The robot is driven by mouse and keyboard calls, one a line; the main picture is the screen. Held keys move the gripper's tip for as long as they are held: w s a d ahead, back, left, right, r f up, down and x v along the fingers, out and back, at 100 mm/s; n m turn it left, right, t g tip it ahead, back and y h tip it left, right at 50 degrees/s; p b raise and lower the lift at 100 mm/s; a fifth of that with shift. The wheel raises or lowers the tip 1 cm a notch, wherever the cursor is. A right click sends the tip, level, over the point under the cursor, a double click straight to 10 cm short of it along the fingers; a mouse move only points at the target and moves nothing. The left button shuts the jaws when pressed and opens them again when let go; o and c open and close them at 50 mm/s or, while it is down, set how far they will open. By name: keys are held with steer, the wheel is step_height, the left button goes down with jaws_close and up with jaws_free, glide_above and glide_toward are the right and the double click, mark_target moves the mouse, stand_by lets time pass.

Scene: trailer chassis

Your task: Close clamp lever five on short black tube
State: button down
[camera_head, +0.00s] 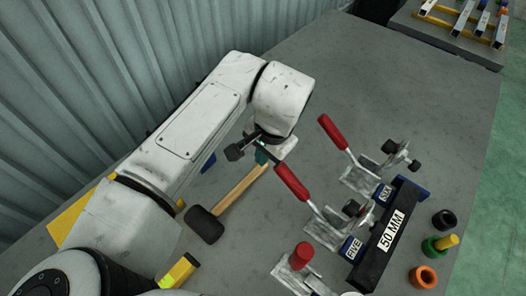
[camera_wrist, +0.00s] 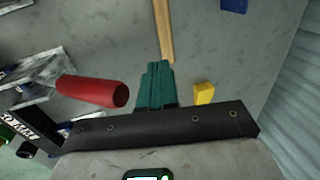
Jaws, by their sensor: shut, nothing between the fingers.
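The short black tube (camera_head: 372,262), marked 50 MM, lies at the right of the bench in the head view. A blue FIVE label (camera_head: 351,247) is beside it. The clamp by this label has a red lever handle (camera_head: 291,182) tilted up and to the left, away from the tube. My gripper (camera_head: 262,156) is just above and left of that handle's end, apart from it in this view. In the wrist view my green fingers (camera_wrist: 155,85) are together and empty. A red handle (camera_wrist: 88,92) lies left of them, probably lever five.
The SIX clamp's red handle (camera_head: 333,131) stands raised behind. Another red handle (camera_head: 303,254) is nearer the front. A hammer (camera_head: 206,224) lies under my arm. Black, green and orange rings (camera_head: 424,277) sit at the right. A corrugated wall (camera_head: 90,90) borders the left.

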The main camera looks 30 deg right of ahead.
mark_target(283, 165)
steer(key=shift+f, duration=0.45)
steer(key=shift+s, duration=0.15)
steer(key=shift+s+d+p, duration=0.15)
steer(key=shift+s+d, duration=0.1)
steer(key=shift+s, duration=0.35)
steer(key=shift+s+d+p, duration=0.15)
steer(key=shift+s+d, duration=0.05)
steer(key=shift+s, duration=0.35)
steer(key=shift+s+d+r+p, duration=0.25)
steer(key=shift+s+r+p, duration=0.4)
steer(key=shift+s+p, duration=0.1)
steer(key=shift+s+d+r+p, duration=0.2)
steer(key=shift+s+r+p, duration=0.4)
steer(key=shift+p, duration=0.1)
steer(key=shift+w+r, duration=0.1)
steer(key=shift+w, duration=0.05)
